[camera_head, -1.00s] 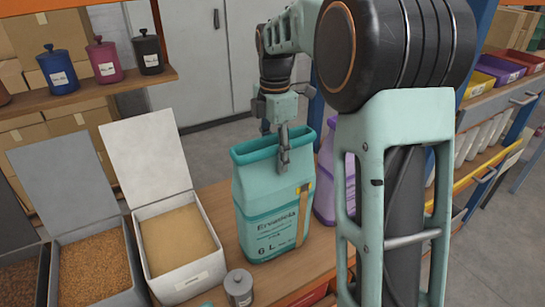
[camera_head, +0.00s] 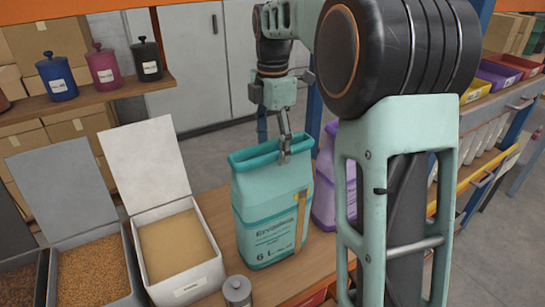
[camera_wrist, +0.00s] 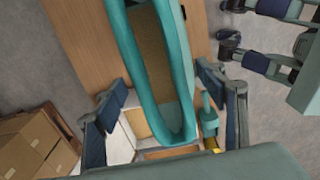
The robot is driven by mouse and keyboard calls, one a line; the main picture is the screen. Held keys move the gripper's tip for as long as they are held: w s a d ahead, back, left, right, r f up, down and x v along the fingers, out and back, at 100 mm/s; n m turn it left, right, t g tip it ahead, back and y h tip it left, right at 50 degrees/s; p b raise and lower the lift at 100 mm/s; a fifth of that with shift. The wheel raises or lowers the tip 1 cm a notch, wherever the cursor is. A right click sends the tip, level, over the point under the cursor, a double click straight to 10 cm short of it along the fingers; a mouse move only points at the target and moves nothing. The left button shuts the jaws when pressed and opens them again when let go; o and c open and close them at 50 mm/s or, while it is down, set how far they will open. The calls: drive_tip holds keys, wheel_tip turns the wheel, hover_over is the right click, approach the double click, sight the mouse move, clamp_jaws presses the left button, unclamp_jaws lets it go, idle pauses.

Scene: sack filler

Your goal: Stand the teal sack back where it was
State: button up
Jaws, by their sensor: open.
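The teal sack (camera_head: 268,215) stands upright on the wooden bench with its top open, a "6 L" print low on its front and a yellow strip near its right edge. In the wrist view its long teal rim (camera_wrist: 123,40) surrounds a tan filling. My gripper (camera_head: 285,152) is at the top of the sack, its visible fingertip close to the rim. In the wrist view my open gripper (camera_wrist: 160,98) has one finger on each side of the sack, with gaps showing. My arm hides part of the bench to the right.
A purple sack (camera_head: 326,185) stands close behind on the right. A white open-lidded bin (camera_head: 180,247) with tan grain and a grey bin (camera_head: 90,275) are on the left. A grey lidded canister (camera_head: 237,290) stands in front. Jars (camera_head: 104,66) line the shelf above.

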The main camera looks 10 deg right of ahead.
wheel_tip(320, 180, up, 7)
drive_tip(key=shift+r+p, duration=0.1)
drive_tip(key=shift+p, duration=0.3)
